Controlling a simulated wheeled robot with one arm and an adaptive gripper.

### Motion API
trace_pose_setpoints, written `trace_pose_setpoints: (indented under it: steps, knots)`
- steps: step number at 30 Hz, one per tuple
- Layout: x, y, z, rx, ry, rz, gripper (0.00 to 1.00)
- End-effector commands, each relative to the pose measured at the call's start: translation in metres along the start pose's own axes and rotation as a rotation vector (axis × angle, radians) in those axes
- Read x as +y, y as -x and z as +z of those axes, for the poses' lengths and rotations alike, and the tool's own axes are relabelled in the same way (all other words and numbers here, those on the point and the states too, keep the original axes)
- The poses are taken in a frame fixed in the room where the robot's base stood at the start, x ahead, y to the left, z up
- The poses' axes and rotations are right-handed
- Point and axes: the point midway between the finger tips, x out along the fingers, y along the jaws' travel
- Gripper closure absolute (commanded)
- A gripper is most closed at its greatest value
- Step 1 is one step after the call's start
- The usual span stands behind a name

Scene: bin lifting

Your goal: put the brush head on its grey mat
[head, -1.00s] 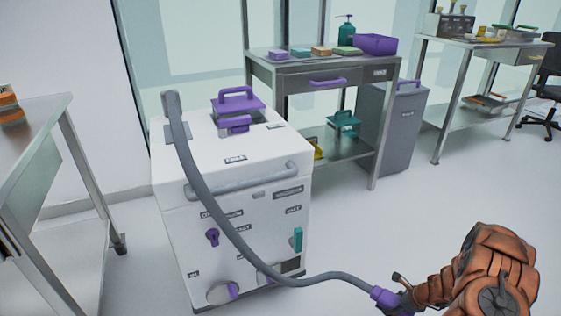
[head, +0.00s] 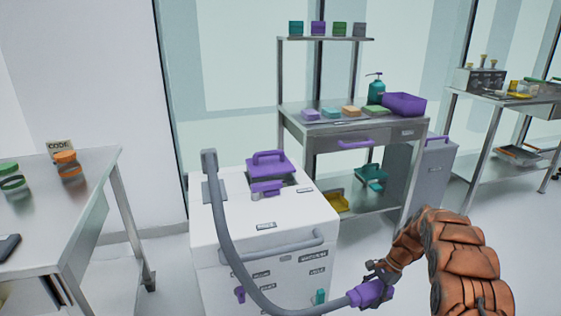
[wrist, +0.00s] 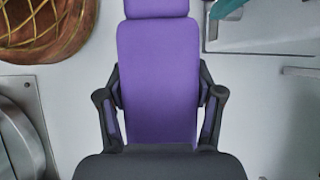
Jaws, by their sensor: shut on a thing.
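The purple brush head (head: 371,293) is on the free end of a grey hose (head: 235,256) in the head view. My gripper (head: 378,277) is shut on it and holds it in the air in front and to the right of the white machine. In the wrist view the purple piece (wrist: 158,80) sits between the two dark fingers of my gripper (wrist: 160,108). The hose's other end rises from a grey patch (head: 207,192) on the machine's top. I cannot tell which surface is the grey mat.
The white machine (head: 262,222) with a purple-handled lid (head: 268,165) stands at front centre. A steel table (head: 70,190) with jars is at left. Behind stands a bench (head: 352,125) with coloured blocks and a purple bin (head: 404,104). A grey bin (head: 432,175) stands beside it.

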Motion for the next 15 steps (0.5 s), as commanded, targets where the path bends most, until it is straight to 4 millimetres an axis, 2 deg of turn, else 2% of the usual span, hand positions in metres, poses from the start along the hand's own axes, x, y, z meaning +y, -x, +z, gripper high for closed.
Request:
trace_pose_setpoints:
  steps: [1, 3, 9, 15]
  knots:
    - [-0.006, 0.019, 0.028, 0.001, 0.073, 0.04, 0.78]
    - [-0.008, 0.033, 0.052, 0.003, 0.168, 0.093, 0.78]
    - [-0.007, 0.074, 0.12, 0.003, 0.428, 0.242, 0.78]
    - [0.002, 0.118, 0.176, 0.001, 0.659, 0.377, 0.78]
